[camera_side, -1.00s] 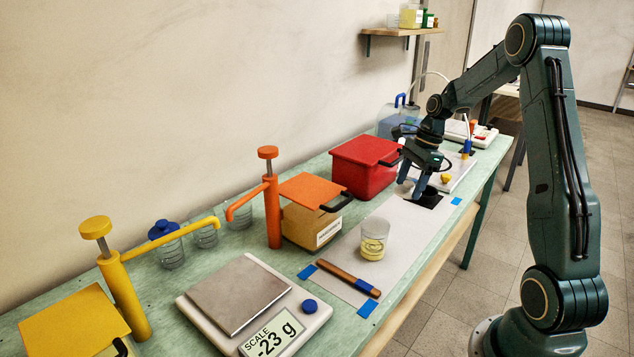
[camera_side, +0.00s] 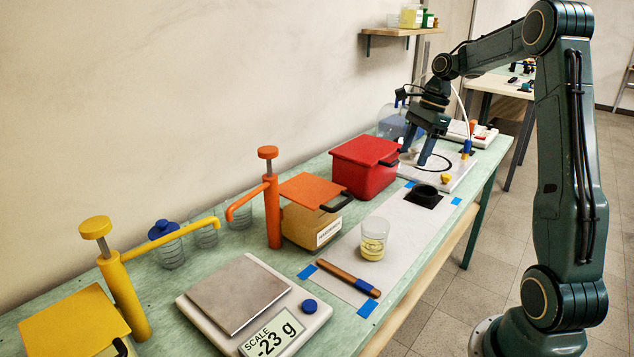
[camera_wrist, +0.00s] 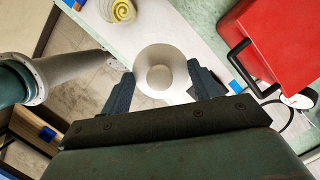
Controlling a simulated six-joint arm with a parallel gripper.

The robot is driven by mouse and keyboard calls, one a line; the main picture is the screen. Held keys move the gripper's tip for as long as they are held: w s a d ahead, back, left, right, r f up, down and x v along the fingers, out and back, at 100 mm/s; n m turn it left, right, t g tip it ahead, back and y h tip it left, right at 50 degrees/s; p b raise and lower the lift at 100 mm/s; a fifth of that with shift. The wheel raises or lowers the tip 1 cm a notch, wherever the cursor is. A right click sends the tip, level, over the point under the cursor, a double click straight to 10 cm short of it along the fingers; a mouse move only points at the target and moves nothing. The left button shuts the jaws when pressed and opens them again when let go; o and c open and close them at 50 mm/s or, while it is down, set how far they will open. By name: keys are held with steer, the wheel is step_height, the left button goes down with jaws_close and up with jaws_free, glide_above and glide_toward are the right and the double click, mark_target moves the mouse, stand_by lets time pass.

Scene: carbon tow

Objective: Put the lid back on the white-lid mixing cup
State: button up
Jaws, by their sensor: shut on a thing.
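My gripper (camera_side: 415,157) is raised above the far end of the bench, past the red box. In the wrist view my gripper (camera_wrist: 162,82) is shut on a pale round lid (camera_wrist: 162,58) with a small knob in its middle. In the side view the lid is small and hard to make out between the fingers. An open clear mixing cup (camera_side: 373,240) with yellow contents stands upright on the grey mat, apart from my gripper. The cup also shows at the top of the wrist view (camera_wrist: 118,11), with a yellow swirl inside.
A red box (camera_side: 364,168) stands left of the mat (camera_side: 400,222). A black round piece (camera_side: 426,190) sits on a dark square. A brown stick (camera_side: 347,278) lies before the cup. A scale (camera_side: 250,305), pumps and a blue-lidded jar (camera_side: 165,245) stand nearer.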

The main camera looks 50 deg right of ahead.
steer(key=a+f+n, duration=0.2)
steer(key=a, duration=0.5)
steer(key=a+f+n+g, duration=0.1)
steer(key=a+f+n, duration=0.1)
steer(key=a, duration=0.6)
steer(key=shift+w+n+y, duration=0.3)
steer(key=shift+w, duration=0.05)
steer(key=shift+f, duration=0.3)
steer(key=shift+f, duration=2.9)
steer(key=shift+d+f, duration=0.1)
steer(key=shift+f, duration=0.1)
